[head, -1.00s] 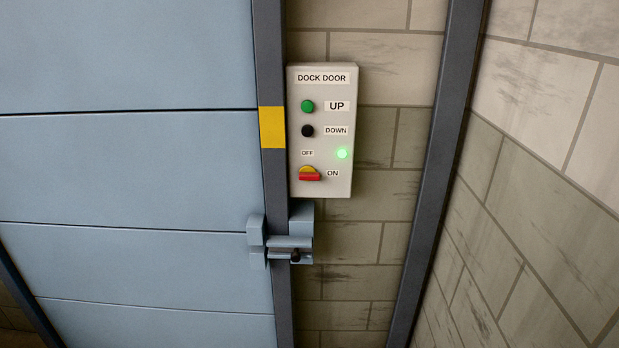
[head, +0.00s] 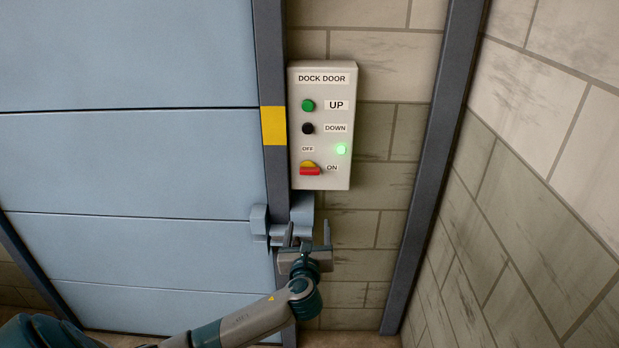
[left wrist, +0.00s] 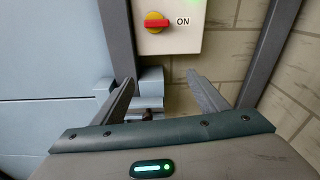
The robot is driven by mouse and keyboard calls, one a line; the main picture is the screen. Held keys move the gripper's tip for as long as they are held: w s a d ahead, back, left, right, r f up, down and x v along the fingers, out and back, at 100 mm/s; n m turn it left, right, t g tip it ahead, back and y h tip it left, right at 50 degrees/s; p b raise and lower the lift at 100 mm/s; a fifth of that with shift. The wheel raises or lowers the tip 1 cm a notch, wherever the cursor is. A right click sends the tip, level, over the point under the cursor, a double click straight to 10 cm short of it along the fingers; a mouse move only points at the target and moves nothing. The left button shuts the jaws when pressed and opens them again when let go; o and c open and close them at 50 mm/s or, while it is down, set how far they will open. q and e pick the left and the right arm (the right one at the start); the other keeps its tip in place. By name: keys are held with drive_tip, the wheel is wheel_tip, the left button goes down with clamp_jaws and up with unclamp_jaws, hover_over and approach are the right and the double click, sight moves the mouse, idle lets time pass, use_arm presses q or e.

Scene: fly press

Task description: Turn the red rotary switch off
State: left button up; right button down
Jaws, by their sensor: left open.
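The red rotary switch (head: 310,170) with its yellow backing is low on the grey dock door control box (head: 321,185). Its red handle lies horizontal, beside the ON label and below the OFF label. A green lamp (head: 341,150) on the box is lit. My left gripper (head: 308,234) is open and empty, below the box and in front of the door latch. In the left wrist view the switch (left wrist: 157,23) is at the top, beyond and above the spread fingers (left wrist: 162,88). My right gripper is not in view.
The blue latch (head: 262,225) sits below the box at the dark door post (head: 277,180), partly hidden by my gripper. A green UP button (head: 308,105) and black DOWN button (head: 308,128) are above the switch. The blue door (head: 130,160) fills the left.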

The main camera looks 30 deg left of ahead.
sight(309, 172)
use_arm(q)
wheel_tip(309, 172, up, 7)
drive_tip(key=m+y, duration=0.1)
drive_tip(key=shift+s+t, duration=0.3)
drive_tip(key=shift+t, duration=0.1)
drive_tip(key=shift+w, duration=0.1)
drive_tip(key=p+x, duration=0.5)
drive_tip(key=x, duration=1)
drive_tip(key=shift+w, duration=0.3)
drive_tip(key=shift+x, duration=0.85)
drive_tip(key=c, duration=1.1)
